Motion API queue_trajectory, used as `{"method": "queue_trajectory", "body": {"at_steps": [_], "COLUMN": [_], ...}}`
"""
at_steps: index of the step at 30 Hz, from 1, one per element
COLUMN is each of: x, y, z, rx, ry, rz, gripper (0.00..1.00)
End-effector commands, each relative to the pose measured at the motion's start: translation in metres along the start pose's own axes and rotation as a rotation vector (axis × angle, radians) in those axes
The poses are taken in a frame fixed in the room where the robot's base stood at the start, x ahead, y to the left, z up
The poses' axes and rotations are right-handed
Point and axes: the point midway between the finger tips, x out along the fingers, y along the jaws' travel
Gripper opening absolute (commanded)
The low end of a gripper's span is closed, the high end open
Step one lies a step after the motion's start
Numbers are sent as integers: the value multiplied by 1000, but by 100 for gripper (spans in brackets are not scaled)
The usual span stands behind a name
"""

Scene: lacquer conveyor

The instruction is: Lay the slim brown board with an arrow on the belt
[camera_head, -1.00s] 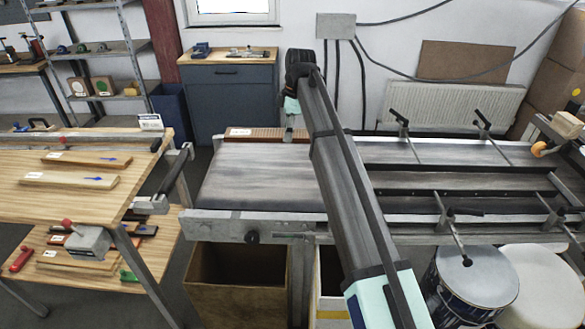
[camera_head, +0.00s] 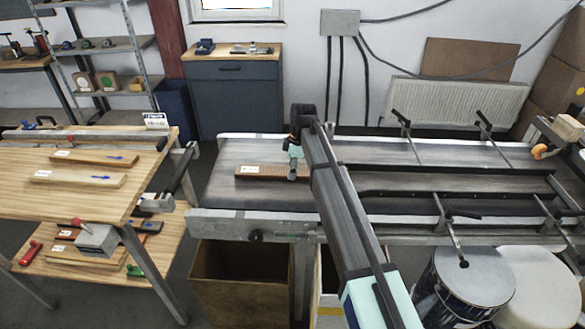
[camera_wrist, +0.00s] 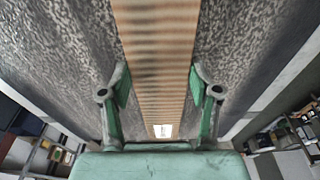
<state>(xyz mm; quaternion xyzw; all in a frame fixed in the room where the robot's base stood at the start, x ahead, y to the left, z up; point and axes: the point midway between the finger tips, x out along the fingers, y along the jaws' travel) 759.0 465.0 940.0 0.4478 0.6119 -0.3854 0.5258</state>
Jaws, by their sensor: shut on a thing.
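A slim reddish-brown ribbed board (camera_head: 258,171) with a white label at its left end is over the left part of the belt (camera_head: 235,193); no arrow shows on its visible face. My gripper (camera_head: 292,172) is shut on this board, across it near the middle. In the wrist view, the ribbed board (camera_wrist: 160,40) runs lengthwise between the two green fingers of my gripper (camera_wrist: 160,88), with the mottled grey belt (camera_wrist: 235,45) beneath. I cannot tell whether the board touches the belt. Its right end is hidden behind my arm.
Metal guide rails and clamp rods (camera_head: 450,240) stand over the belt's right part. The belt's left end is clear.

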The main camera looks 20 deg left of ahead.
Motion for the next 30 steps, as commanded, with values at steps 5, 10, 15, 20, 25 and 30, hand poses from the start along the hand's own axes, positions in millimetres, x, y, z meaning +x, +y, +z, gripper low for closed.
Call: {"method": "queue_trajectory", "body": {"at_steps": [5,10,15,20,25,30], "x": [5,6,8,8,8,1], "y": [0,0,0,0,0,0], "z": [1,1,1,1,1,1], "rx": [0,0,0,0,0,0], "ry": [1,1,0,0,0,0], "rz": [2,2,1,1,1,2], "gripper": [13,13,83,87,87,87]}}
